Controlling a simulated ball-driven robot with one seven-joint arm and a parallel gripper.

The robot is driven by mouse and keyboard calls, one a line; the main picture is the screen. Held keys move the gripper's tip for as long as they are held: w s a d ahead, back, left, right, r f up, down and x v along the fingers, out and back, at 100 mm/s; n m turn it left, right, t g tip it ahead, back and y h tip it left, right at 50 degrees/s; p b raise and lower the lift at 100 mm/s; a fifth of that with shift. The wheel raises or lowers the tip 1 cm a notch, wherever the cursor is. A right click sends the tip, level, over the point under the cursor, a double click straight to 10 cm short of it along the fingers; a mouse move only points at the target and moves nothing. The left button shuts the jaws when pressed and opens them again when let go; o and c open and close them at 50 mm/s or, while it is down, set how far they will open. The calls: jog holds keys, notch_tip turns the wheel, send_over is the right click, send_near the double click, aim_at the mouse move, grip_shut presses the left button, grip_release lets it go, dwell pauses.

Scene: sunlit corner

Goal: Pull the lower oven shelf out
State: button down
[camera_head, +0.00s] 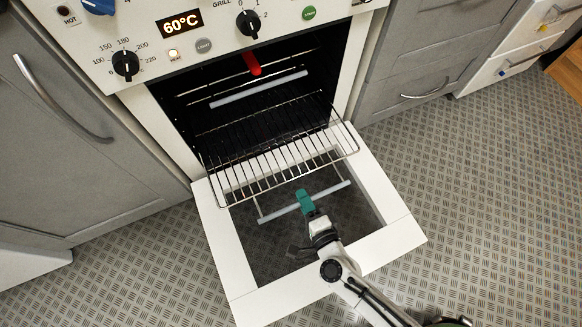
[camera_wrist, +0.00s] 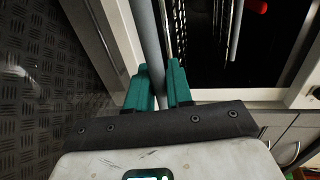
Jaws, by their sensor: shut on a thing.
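The lower oven shelf (camera_head: 284,165) is a wire rack that sticks out of the oven over the open door. A grey bar (camera_head: 332,191) at its front joins it by thin rods. My gripper (camera_head: 305,200) has teal fingers and is shut on this bar near its middle. In the wrist view the bar (camera_wrist: 150,45) runs between my two fingers (camera_wrist: 161,88). The oven (camera_head: 180,95) is white with a dark inside, and its door (camera_head: 405,228) is folded down. The back of the shelf is hard to see in the dark.
A second grey bar (camera_head: 258,88) sits higher inside the oven, below a red piece (camera_head: 252,64). Control knobs and a 60°C display (camera_head: 180,22) are above. Grey cabinets (camera_head: 60,150) flank the oven. The patterned floor (camera_head: 490,190) at the right is clear.

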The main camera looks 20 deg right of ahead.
jog(key=s, duration=0.8)
jog(key=shift+s+b, duration=0.2)
jog(key=shift+b, duration=0.2)
jog(key=c, duration=1.1)
grip_release()
jog(key=shift+c, duration=0.2)
jog(key=s+r+p, duration=0.1)
jog(key=s+r, duration=0.1)
jog(key=s, duration=0.8)
jog(key=shift+s+p, duration=0.3)
